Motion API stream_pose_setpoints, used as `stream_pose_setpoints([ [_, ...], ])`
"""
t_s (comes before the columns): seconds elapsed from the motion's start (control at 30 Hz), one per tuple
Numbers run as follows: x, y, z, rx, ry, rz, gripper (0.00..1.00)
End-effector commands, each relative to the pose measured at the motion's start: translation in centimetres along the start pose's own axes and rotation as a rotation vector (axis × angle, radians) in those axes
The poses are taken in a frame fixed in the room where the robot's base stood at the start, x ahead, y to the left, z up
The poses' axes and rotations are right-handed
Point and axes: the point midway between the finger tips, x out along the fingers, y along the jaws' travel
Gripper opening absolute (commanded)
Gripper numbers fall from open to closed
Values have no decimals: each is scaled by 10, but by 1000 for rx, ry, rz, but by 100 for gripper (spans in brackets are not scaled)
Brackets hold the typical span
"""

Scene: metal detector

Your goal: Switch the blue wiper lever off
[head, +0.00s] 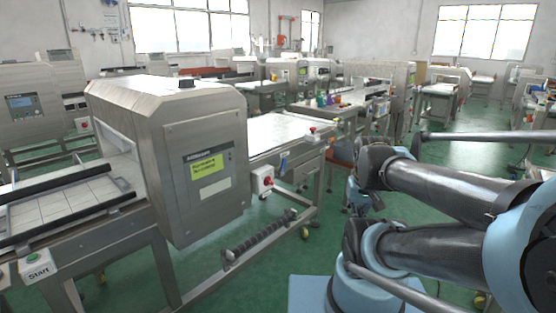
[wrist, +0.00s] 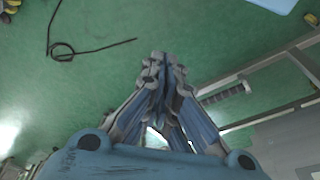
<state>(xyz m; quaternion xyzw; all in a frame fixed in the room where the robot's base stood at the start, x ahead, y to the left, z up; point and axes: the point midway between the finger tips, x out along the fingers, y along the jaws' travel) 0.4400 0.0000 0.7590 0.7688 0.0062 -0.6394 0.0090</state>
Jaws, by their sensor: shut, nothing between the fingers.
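A small upright blue part (head: 283,163), which looks like the blue lever, is on the near side of the conveyor to the right of the metal detector (head: 195,150). It is too small to tell its on or off position. My gripper (head: 362,198) hangs to the right of it in the head view, apart from it and partly hidden by my arm. In the wrist view my gripper (wrist: 164,68) is shut and empty, with its blue fingers together above the green floor. The lever cannot be made out in the wrist view.
A red button box (head: 263,180) is on the machine's side, beside the blue part. The conveyor bed (head: 285,130) extends right of the detector. A low frame with a dark roller (head: 260,237) juts out near the floor. Other machines stand behind. The green floor (head: 265,280) in front is open.

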Motion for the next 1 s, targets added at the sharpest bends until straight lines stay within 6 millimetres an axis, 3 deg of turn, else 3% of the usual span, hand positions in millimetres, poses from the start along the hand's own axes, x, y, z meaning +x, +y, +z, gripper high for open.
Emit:
stream_pose_setpoints([
  [0.4,0,0,0,-1,0,0,0],
  [0.53,-11,0,1,-36,11,4,0],
  [0.67,-24,-2,-20,-140,8,16,0],
  [1.0,-64,-13,-110,-555,-7,69,0],
])
